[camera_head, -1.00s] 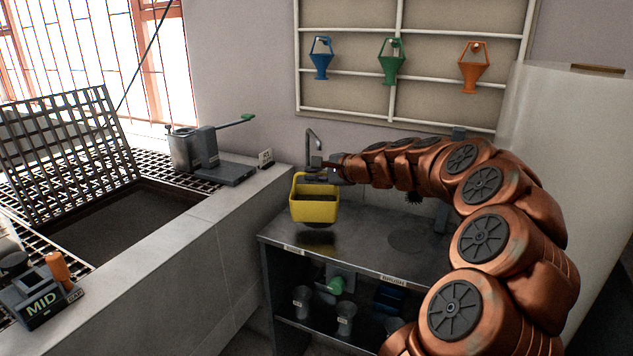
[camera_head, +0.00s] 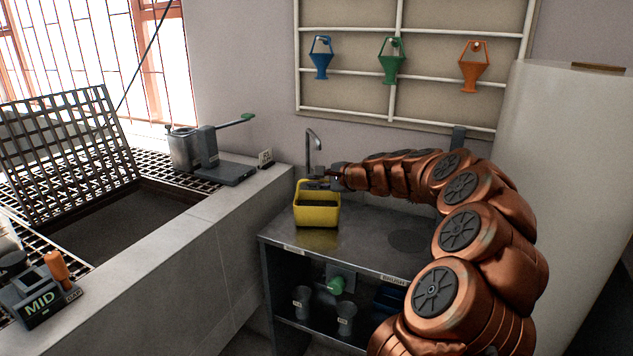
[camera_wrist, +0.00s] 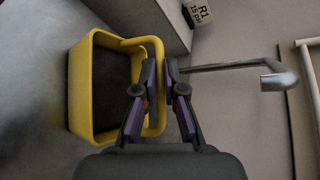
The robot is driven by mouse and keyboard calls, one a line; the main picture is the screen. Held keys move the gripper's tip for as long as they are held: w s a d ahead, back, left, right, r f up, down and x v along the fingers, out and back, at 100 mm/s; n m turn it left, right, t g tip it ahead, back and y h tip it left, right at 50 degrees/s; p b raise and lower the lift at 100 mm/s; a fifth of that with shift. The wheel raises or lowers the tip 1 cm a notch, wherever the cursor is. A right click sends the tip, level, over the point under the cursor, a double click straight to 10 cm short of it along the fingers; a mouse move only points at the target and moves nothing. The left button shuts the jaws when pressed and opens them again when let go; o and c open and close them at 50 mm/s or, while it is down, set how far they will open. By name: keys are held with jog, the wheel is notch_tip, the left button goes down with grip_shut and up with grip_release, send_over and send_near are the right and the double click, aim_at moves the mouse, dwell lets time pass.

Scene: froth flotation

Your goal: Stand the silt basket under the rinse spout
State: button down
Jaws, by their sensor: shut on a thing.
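The yellow silt basket (camera_head: 317,215) has a raised handle and dark contents. It is upright at the left end of the metal bench, with its reflection close below; I cannot tell whether it touches the top. My gripper (camera_head: 325,182) is shut on its handle; in the wrist view the fingertips (camera_wrist: 161,68) close on the handle side of the basket (camera_wrist: 80,115). The rinse spout (camera_head: 312,138) is a grey bent pipe rising behind the basket. In the wrist view the spout (camera_wrist: 235,66) lies right of the fingers, its end apart from the basket.
The metal bench (camera_head: 365,242) has free room to the right, with a dark round mark (camera_head: 407,241). A concrete ledge (camera_head: 205,225) stands close on the left. Cups (camera_head: 345,318) stand on the shelf below. Blue, green and orange funnels hang on the wall rack (camera_head: 365,75).

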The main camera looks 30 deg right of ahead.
jog(key=c, duration=1.7)
grip_release()
jog(key=shift+f, duration=0.1)
jog(key=o, duration=0.4)
jog(key=shift+o, duration=0.2)
jog(key=v, duration=1.2)
